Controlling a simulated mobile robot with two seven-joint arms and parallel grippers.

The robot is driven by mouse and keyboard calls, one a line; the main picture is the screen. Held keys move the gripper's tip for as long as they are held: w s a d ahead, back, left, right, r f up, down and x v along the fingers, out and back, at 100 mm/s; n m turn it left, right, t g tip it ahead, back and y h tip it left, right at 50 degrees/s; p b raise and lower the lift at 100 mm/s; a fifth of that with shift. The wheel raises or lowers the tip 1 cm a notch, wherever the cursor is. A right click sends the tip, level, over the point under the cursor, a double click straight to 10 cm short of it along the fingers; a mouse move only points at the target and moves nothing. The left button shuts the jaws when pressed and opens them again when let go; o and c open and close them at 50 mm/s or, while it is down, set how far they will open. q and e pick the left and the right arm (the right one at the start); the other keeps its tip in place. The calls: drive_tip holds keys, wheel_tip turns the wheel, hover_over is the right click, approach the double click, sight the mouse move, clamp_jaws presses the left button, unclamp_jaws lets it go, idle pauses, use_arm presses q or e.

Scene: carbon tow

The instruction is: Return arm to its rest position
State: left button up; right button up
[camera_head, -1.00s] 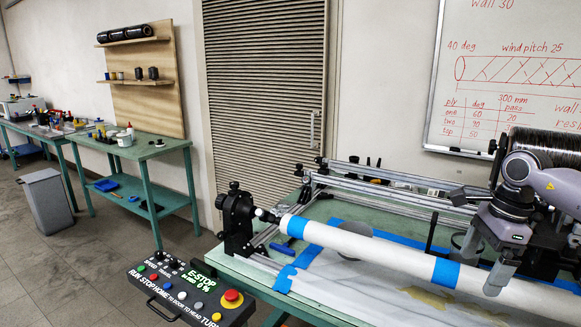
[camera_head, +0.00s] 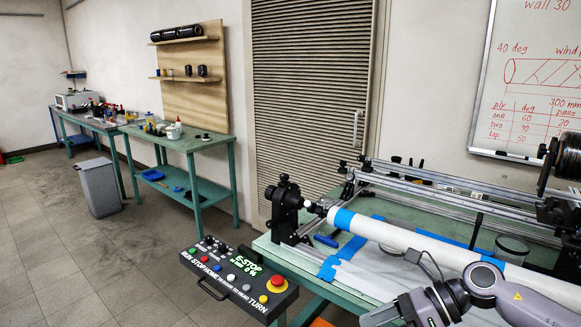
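My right arm (camera_head: 496,291) comes in from the lower right, in front of the winding machine's white tube (camera_head: 400,237) with its blue tape bands. My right gripper (camera_head: 400,312) is low at the bottom edge, pointing left and down. It is partly cut off by the frame, so I cannot see whether its fingers are open or shut. It appears apart from the tube. My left gripper is not in view.
The green winding table (camera_head: 268,247) carries metal rails and a black headstock (camera_head: 285,207). A control panel (camera_head: 236,277) with coloured buttons stands at its left front. A grey bin (camera_head: 99,188) and workbenches (camera_head: 205,143) stand further left. The floor between is clear.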

drive_tip(key=s+a+m+t+y, duration=0.2)
drive_tip(key=a+m+t+y, duration=0.5)
drive_tip(key=m, duration=0.7)
drive_tip(key=s+d+f+m+t+h, duration=0.1)
drive_tip(key=s+d+f+m+h, duration=0.3)
drive_tip(key=f+m, duration=0.3)
drive_tip(key=s+d+f+m+t+h, duration=0.1)
drive_tip(key=s+d+f+m+h, duration=0.2)
drive_tip(key=m, duration=1)
drive_tip(key=s+d+f+m+t+h, duration=0.1)
drive_tip(key=s+d+f+m+h, duration=0.3)
drive_tip(key=s+f+m+h, duration=0.4)
wheel_tip(320, 180, down, 4)
drive_tip(key=m+h, duration=0.1)
drive_tip(key=m, duration=0.2)
drive_tip(key=shift+s+d+f+h, duration=0.15)
drive_tip(key=shift+s+d+h, duration=0.2)
drive_tip(key=shift+s+h, duration=0.05)
